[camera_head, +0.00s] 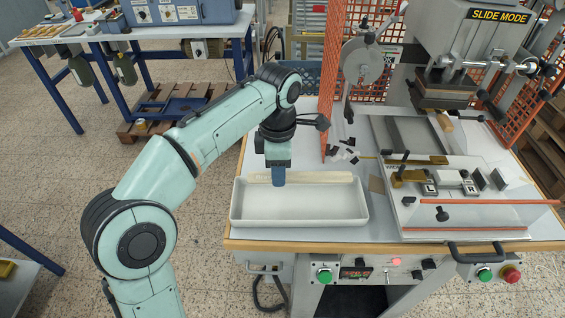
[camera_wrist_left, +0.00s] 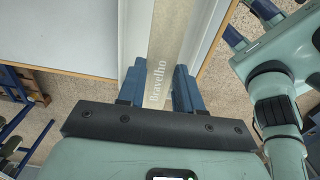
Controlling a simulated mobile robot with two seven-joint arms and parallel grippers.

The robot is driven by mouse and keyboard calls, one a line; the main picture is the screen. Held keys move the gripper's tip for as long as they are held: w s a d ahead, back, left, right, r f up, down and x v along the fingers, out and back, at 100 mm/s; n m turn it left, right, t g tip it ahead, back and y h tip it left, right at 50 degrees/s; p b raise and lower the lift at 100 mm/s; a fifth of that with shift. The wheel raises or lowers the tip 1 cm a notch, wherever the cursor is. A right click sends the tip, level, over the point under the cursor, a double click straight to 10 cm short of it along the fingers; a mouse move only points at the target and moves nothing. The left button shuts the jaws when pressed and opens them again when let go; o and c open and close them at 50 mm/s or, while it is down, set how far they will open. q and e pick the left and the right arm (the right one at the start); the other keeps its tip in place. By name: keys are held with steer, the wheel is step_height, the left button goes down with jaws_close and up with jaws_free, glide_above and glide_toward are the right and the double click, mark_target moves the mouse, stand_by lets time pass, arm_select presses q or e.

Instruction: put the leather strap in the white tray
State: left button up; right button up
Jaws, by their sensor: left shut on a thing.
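The leather strap (camera_head: 318,177) is a flat, pale beige strip, lying lengthwise left to right over the back part of the white tray (camera_head: 300,216). In the left wrist view the strap (camera_wrist_left: 172,40) shows the lettering "Bravelho" and runs between my fingers. My left gripper (camera_head: 278,178) points down at the tray and is shut on the strap left of its middle; its blue fingers also show in the left wrist view (camera_wrist_left: 158,88). I cannot tell whether the strap touches the tray. My right gripper is not in view.
The tray stands at the front left of the white, wood-edged table (camera_head: 390,241). The stamping press (camera_head: 450,80) stands at the back right, with a plate and brass fittings (camera_head: 410,177) before it. An orange mesh guard (camera_head: 335,75) rises behind the tray. Small dark pieces (camera_head: 345,152) lie nearby.

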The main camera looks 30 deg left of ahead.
arm_select(q)
step_height(320, 180, down, 2)
steer(key=shift+f+b, duration=0.25)
steer(key=shift+b, duration=0.6)
steer(key=shift+f+b, duration=0.9)
steer(key=shift+f, duration=0.75)
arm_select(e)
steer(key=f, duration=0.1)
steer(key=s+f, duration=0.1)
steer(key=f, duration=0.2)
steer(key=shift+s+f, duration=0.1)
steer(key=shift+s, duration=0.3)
arm_select(q)
steer(key=o, duration=1.1)
steer(key=shift+r, duration=0.1)
step_height(320, 180, up, 13)
steer(key=p, duration=0.4)
steer(key=shift+p, duration=0.35)
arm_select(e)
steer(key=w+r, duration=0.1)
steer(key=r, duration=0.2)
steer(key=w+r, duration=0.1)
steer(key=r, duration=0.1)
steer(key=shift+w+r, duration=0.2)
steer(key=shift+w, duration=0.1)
